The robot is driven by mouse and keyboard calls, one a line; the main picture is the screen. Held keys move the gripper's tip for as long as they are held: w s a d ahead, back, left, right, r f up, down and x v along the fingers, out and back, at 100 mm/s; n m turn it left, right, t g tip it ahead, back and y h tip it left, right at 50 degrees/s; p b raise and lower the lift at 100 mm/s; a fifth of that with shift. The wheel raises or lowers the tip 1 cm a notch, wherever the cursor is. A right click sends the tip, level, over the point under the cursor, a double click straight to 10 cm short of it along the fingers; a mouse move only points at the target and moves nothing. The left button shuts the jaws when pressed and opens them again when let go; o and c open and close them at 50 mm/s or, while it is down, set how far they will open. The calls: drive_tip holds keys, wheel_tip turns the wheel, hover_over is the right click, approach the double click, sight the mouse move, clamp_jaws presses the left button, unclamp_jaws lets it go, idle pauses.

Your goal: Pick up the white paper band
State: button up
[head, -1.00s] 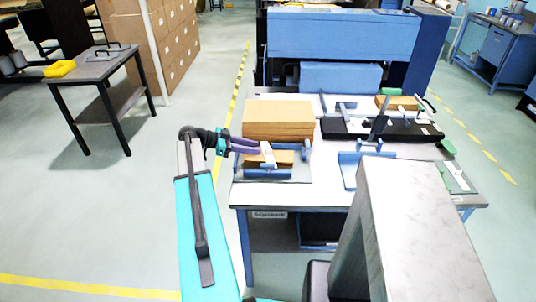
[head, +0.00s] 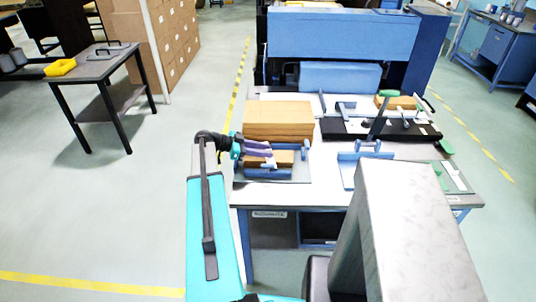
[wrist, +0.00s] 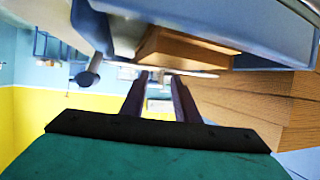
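The white paper band (head: 268,164) shows as a small pale strip beside the small brown block (head: 284,158) in the blue fixture (head: 268,173) at the table's left front. In the wrist view a thin white strip (wrist: 195,73), which looks like the band, runs across just beyond the fingertips, below the brown block (wrist: 185,48). My gripper (head: 272,151) reaches in from the left, close to the band and block. In the wrist view its two dark purple fingers (wrist: 160,76) are apart with nothing visibly held between them. I cannot tell whether they touch the band.
A tall brown stack (head: 278,118) stands just behind the fixture, close to my gripper. A black tray (head: 375,127) with a green-handled lever is to the right, and a blue bracket (head: 350,178) stands in front of it. The table front between fixture and bracket is clear.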

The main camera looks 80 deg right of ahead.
idle(0.3)
clamp_jaws()
drive_tip(key=shift+r, duration=0.15)
wheel_tip(320, 180, up, 10)
drive_tip(key=b, duration=0.2)
drive_tip(key=shift+b, duration=0.4)
idle(0.4)
idle(0.5)
